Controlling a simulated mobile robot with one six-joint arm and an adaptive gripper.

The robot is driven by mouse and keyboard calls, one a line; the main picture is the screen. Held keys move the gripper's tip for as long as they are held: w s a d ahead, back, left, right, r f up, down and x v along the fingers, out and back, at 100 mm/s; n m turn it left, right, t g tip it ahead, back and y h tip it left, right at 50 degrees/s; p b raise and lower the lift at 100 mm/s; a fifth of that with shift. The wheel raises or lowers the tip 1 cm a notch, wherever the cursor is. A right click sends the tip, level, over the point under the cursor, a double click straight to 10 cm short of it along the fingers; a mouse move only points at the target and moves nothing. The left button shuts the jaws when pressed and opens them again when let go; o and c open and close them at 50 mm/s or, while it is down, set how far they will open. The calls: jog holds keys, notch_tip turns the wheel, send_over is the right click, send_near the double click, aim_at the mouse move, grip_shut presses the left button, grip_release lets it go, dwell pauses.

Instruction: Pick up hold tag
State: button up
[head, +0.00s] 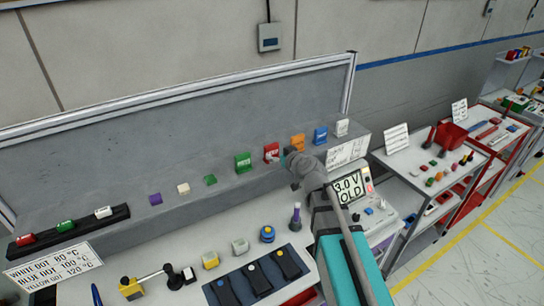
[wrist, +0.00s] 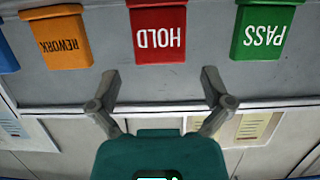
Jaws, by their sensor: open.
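The red hold tag (wrist: 158,32) stands upside down at the top middle of the wrist view, its white HOLD lettering readable. In the head view the red tag (head: 271,152) is on the grey ledge, between the green and orange tags. My gripper (wrist: 161,78) is open, and its two fingers point toward the hold tag, one to each side of its width. The fingers are apart from the tag and nothing is between them. In the head view my gripper (head: 290,162) is just right of the red tag, partly hidden by my arm.
The orange REWORK tag (wrist: 62,38) and the green PASS tag (wrist: 266,30) flank the hold tag with gaps between. In the head view a blue tag (head: 320,135) and a white tag (head: 342,127) stand farther right. The 3.0 V display (head: 348,187) is close to my arm.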

aim_at(273, 151)
jog(key=shift+w+a+f, duration=0.15)
jog(key=shift+w, duration=0.15)
jog(key=shift+f+b+x, duration=0.2)
jog(key=shift+b+x, duration=0.45)
jog(key=shift+x, duration=0.6)
jog(key=shift+f+b+x, duration=0.25)
jog(key=shift+b+x, duration=0.35)
jog(key=shift+x, duration=0.7)
jog(key=shift+s, duration=0.1)
jog(key=c, duration=1)
jog(key=shift+o, duration=0.2)
jog(key=shift+r, duration=0.2)
